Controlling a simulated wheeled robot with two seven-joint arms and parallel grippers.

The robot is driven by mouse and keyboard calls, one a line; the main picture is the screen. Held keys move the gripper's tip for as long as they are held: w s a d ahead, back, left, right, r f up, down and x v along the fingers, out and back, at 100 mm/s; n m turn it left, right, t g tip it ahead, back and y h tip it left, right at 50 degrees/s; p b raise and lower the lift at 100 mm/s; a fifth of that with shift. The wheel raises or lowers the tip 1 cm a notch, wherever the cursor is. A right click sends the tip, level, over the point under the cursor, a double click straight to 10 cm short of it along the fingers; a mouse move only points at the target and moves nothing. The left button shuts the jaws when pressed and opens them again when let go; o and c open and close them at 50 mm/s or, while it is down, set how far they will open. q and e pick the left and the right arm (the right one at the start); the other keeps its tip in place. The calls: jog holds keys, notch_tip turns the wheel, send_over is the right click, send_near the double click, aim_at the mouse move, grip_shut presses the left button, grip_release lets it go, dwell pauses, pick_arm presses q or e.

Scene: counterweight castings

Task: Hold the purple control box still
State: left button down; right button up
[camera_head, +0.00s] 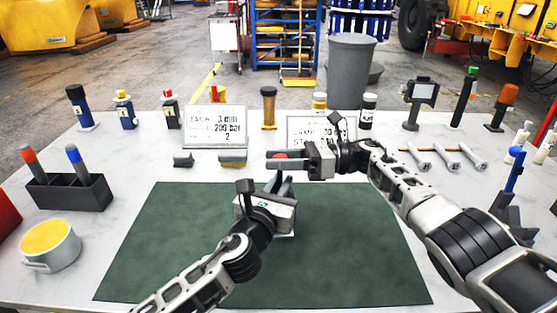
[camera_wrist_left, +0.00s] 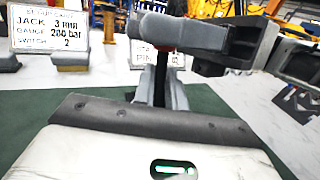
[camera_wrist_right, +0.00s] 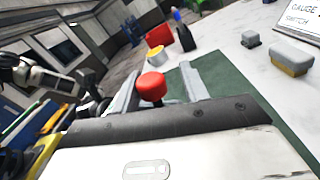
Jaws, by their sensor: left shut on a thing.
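The control box (camera_wrist_left: 160,85) shows only as a narrow dark strip between my left gripper's fingers in the left wrist view; no purple can be made out. A red knob (camera_wrist_right: 151,87) stands at its top and also shows in the head view (camera_head: 277,155). My left gripper (camera_head: 282,183) is shut on the box from below, over the far part of the green mat. My right gripper (camera_head: 285,160) reaches in from the right above it. Its fingers are apart, one on each side of the red knob, with gaps visible in the right wrist view. The box's lower part is hidden.
The green mat (camera_head: 160,245) is otherwise bare. Two sign cards (camera_head: 215,127) stand behind, one partly hidden by my right arm. A black holder (camera_head: 70,192) and a pot (camera_head: 48,245) stand left. Several boxes and tools line the back; metal rods (camera_head: 445,157) lie right.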

jog(key=shift+o, duration=0.3)
jog(key=d, duration=0.7)
jog(key=shift+d, duration=0.3)
jog(key=shift+w, duration=0.1)
